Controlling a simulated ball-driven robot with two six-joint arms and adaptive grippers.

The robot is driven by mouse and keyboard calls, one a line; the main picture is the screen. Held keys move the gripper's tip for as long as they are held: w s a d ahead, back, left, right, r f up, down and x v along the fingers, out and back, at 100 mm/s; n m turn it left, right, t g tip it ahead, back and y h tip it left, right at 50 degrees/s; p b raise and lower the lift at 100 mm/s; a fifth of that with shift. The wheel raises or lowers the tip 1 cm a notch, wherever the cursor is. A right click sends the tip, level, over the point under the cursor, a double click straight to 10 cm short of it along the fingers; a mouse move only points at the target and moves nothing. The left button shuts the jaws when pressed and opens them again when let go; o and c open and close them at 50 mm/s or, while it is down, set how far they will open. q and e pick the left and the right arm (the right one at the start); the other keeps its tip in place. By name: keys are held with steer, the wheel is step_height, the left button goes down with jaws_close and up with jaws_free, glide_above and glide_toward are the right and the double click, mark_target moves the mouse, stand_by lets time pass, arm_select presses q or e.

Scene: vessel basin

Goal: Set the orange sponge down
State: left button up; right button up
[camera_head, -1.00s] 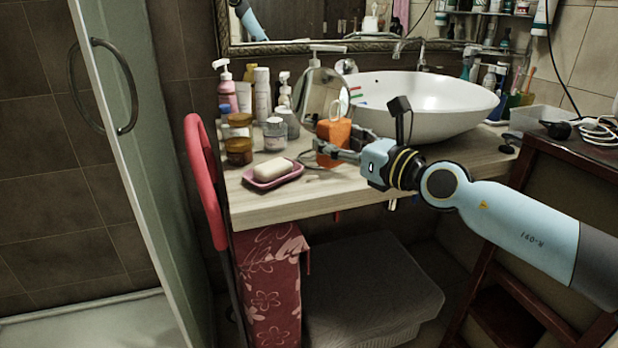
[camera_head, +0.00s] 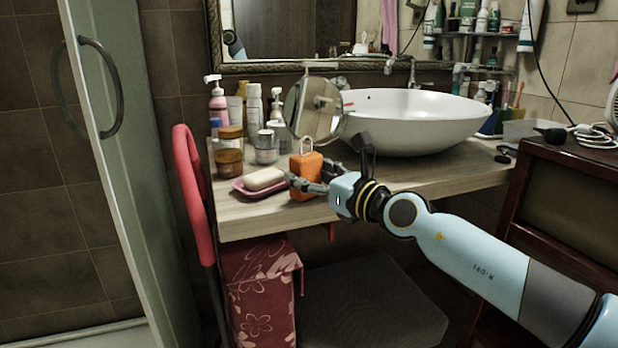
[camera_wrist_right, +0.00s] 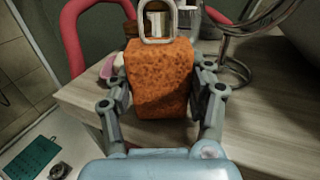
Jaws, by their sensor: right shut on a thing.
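The orange sponge (camera_head: 305,177) is an upright block with a light loop on top. In the head view it is at the front part of the wooden counter (camera_head: 260,218), just right of the pink soap dish (camera_head: 238,187). My right gripper (camera_head: 308,186) is shut on it, one finger on each side. In the right wrist view the sponge (camera_wrist_right: 160,78) fills the space between the fingers (camera_wrist_right: 160,95). I cannot tell whether its bottom touches the counter. My left gripper is not in view.
A round mirror (camera_head: 313,108) stands behind the sponge. A white basin (camera_head: 415,122) is behind and to the right. Jars (camera_head: 230,160) and bottles crowd the left back. A red rail (camera_head: 194,190) stands by the counter's left end. Some bare counter lies in front of the soap dish.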

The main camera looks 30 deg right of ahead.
steer(key=o, duration=1.1)
steer(key=shift+f, duration=0.15)
